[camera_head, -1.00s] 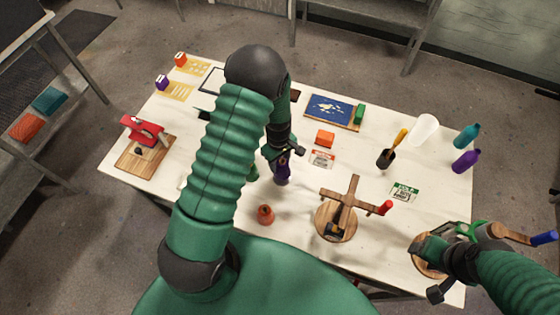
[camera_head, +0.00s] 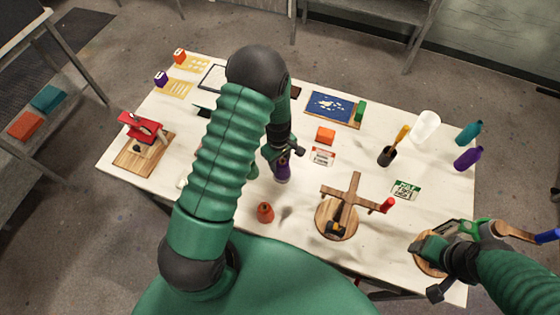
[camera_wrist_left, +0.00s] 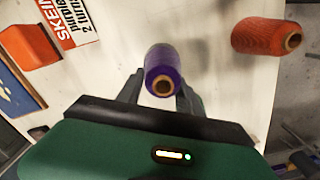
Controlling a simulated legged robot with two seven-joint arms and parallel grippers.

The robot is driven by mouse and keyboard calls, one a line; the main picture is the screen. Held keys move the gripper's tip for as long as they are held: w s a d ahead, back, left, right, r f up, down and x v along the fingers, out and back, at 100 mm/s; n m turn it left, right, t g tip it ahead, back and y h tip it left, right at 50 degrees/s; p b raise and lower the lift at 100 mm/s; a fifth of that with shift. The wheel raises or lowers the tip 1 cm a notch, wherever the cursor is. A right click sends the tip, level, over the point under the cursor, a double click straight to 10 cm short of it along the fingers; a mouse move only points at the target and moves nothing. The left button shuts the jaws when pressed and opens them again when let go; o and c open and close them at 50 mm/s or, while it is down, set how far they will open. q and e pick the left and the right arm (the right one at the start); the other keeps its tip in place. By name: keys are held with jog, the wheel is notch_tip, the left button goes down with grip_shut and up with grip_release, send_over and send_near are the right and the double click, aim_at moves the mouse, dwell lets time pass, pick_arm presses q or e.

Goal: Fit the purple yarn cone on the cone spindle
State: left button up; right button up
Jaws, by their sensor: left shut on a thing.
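The purple yarn cone (camera_head: 283,173) is in my left gripper (camera_head: 283,153), over the middle of the table. In the left wrist view the purple cone (camera_wrist_left: 163,75) stands between the two dark fingers, its open tube end facing the camera. The left gripper is shut on it. I cannot tell whether its base touches the table. I cannot pick out the cone spindle for certain; my left arm hides part of the table. My right gripper (camera_head: 462,260) is at the right edge, by a round wooden base; its jaws are unclear.
An orange cone (camera_head: 265,212) stands near the front edge. A wooden cross-armed stand (camera_head: 343,205) with a red handle stands right of the purple cone. An orange block (camera_head: 325,136) and a card (camera_head: 322,156) lie beyond. A red device (camera_head: 143,128) sits on a board at left.

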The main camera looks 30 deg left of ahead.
pick_arm(q)
jog(key=shift+f+b, duration=0.45)
jog(key=shift+f, duration=0.15)
grip_shut()
jog(key=o, duration=1.5)
grip_release()
jog(key=shift+r, duration=0.1)
jog(key=shift+w+r, duration=0.1)
jog(key=shift+r, duration=0.2)
jog(key=r+b, duration=0.2)
jog(key=r, duration=1.4)
jog(key=shift+a+b, duration=0.2)
jog(key=shift+b, duration=0.15)
